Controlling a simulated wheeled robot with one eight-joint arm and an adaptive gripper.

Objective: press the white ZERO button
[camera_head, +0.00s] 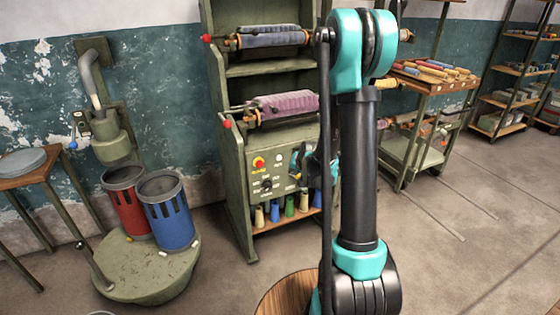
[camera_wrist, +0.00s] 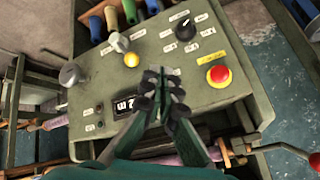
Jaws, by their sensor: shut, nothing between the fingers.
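A small white button (camera_head: 278,158) shows on the green control panel in the head view, right of the red stop button (camera_head: 259,162). Its lettering is too small to read there. In the wrist view I cannot pick it out; my fingers cover the middle of the panel (camera_wrist: 100,78). My gripper (camera_wrist: 163,72) is shut and empty, its fingertips in front of the panel, left of the red stop button (camera_wrist: 218,75). I cannot tell whether they touch the panel. In the head view my gripper is partly hidden by my arm, just right of the white button.
The panel also carries a black knob (camera_wrist: 184,29), a lit yellow button (camera_wrist: 131,60), a pale switch (camera_wrist: 119,42), a grey knob (camera_wrist: 71,74) and a display (camera_wrist: 124,103). Coloured spools (camera_head: 290,206) stand below it. Red and blue bins (camera_head: 168,215) stand at left.

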